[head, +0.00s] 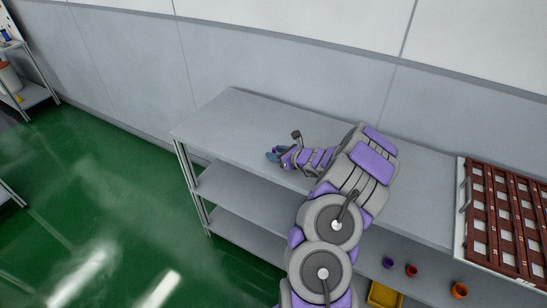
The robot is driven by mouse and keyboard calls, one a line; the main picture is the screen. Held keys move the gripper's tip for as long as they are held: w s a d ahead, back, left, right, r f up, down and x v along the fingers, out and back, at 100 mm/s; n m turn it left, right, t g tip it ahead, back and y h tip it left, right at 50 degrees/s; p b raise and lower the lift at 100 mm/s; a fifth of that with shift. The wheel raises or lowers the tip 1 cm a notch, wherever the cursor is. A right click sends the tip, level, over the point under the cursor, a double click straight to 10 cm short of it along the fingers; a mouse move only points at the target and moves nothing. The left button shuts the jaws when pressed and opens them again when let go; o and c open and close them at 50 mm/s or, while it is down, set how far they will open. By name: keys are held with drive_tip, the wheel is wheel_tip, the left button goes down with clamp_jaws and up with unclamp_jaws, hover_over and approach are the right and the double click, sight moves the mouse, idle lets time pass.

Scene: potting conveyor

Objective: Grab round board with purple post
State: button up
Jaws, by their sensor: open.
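I see no round board with a purple post in the head view. My gripper (272,156) is at the end of my arm, over the left part of the grey table's top (235,120). Its fingertips are small and bluish here, and it is open, with nothing seen between them. My arm hides part of the table top and of the shelves below.
A reddish-brown slotted rack (505,222) stands at the right end of the table. A purple pot (388,262), a red pot (411,270), an orange pot (459,290) and a yellow bin (384,296) are lower down. The wall stands behind; green floor lies open at left.

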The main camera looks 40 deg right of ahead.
drive_tip(key=shift+w+d+f, duration=0.1)
drive_tip(key=shift+w+d, duration=0.05)
drive_tip(key=shift+c, duration=0.6)
clamp_jaws()
